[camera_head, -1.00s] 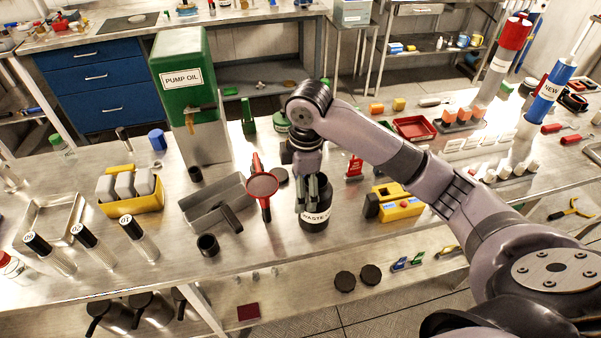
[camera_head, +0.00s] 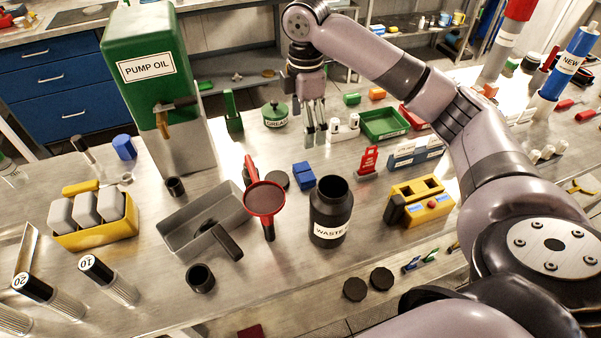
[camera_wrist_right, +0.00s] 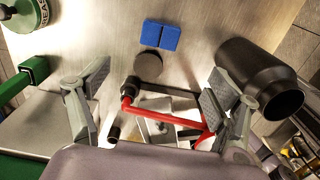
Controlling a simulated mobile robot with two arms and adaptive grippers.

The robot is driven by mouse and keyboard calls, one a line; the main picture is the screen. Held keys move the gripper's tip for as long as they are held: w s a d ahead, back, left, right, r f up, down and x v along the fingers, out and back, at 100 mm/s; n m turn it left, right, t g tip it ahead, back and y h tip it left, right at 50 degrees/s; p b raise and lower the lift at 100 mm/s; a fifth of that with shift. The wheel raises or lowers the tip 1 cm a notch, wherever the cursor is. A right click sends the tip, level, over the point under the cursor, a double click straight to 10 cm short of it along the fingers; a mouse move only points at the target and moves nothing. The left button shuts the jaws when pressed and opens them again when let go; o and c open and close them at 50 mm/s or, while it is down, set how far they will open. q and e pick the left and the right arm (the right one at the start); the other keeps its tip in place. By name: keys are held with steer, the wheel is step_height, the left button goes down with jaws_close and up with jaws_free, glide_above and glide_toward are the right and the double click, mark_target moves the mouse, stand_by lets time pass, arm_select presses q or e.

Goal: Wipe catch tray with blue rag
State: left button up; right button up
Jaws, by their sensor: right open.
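The catch tray (camera_head: 178,243) is a grey, shallow open tray on the left half of the bench, below the pump oil tank. A dark patch or tool head lies in it, and a black handle (camera_head: 226,241) crosses its rim. The blue rag (camera_head: 304,176) is a small folded block on the bench between the red funnel and the waste bottle; it also shows in the right wrist view (camera_wrist_right: 160,35). My right gripper (camera_head: 315,138) is open and empty above the bench, behind the rag. In the wrist view its fingers (camera_wrist_right: 155,92) are spread wide. My left gripper is out of view.
The black waste bottle (camera_head: 331,211) stands right of the rag, and the red funnel (camera_head: 264,198) stands left. A dark disc (camera_head: 277,180) lies beside the rag. The grease can (camera_head: 275,114) and green tray (camera_head: 384,123) are behind. A yellow box (camera_head: 424,202) is at right.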

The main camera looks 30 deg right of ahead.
glide_toward(304, 171)
steer(key=shift+s+f+p, duration=0.15)
steer(key=shift+s+p, duration=0.05)
steer(key=shift+p, duration=0.1)
step_height(304, 171, down, 3)
steer(key=shift+w+r, duration=0.15)
steer(key=shift+r, duration=0.05)
steer(key=shift+f, duration=0.45)
steer(key=shift+f+p, duration=0.3)
steer(key=shift+f, duration=0.05)
step_height(304, 171, down, 4)
steer(key=shift+r+p, duration=0.15)
steer(key=shift+p, duration=0.25)
steer(key=shift+f, duration=0.4)
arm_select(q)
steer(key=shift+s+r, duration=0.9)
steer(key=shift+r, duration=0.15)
arm_select(e)
steer(key=c, duration=1.2)
